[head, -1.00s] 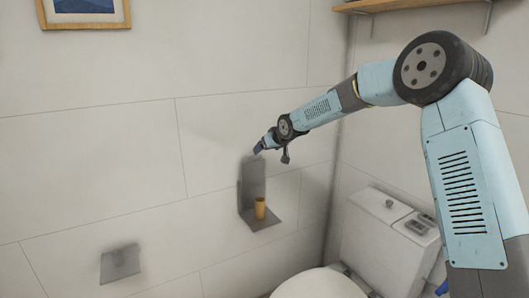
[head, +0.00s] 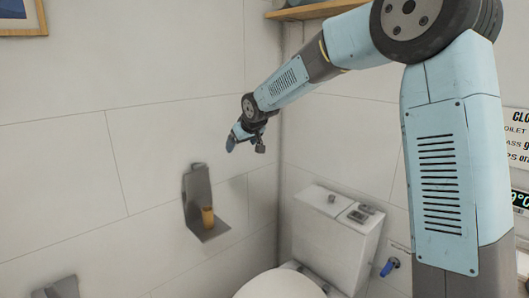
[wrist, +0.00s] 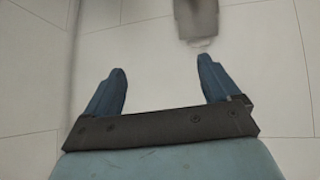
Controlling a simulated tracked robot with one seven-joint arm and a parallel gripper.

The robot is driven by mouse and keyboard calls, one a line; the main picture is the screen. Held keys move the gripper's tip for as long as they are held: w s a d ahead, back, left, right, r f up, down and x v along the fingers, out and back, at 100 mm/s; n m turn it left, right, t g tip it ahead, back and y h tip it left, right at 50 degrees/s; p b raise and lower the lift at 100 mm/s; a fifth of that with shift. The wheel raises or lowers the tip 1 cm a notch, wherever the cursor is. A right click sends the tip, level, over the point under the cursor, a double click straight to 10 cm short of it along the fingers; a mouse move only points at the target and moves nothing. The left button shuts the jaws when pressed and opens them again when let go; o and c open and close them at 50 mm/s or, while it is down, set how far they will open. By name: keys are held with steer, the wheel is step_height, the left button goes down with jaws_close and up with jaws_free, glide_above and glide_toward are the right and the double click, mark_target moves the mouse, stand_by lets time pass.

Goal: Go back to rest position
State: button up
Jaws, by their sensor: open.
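My gripper (head: 231,142) is up near the corner of the wall in the head view, at the end of my raised light-blue arm. In the wrist view its two blue fingers (wrist: 160,80) stand wide apart with nothing between them.
A white toilet (head: 330,235) stands in the corner at lower right. A wooden shelf (head: 318,10) is above my arm. A grey wall fixture (head: 55,289) is at lower left. A blue-handled valve (head: 389,267) is right of the toilet. The left wall is mostly bare.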

steer(key=s+d+r+m+h, duration=0.2)
steer(key=s+d+r, duration=0.2)
steer(key=s+d, duration=0.65)
steer(key=s+d+r+m+h, duration=0.2)
steer(key=s+d+r, duration=0.1)
steer(key=s+d, duration=0.8)
steer(key=s+d+f+m+g, duration=0.1)
steer(key=s+d, duration=0.4)
steer(key=s, duration=0.5)
steer(key=s+d+f+m+g, duration=0.1)
steer(key=s+d, duration=0.4)
steer(key=s, duration=0.5)
step_height(320, 180, down, 2)
steer(key=shift+s+d+f+m, duration=0.2)
steer(key=shift+s+m, duration=0.2)
steer(key=shift+m, duration=0.4)
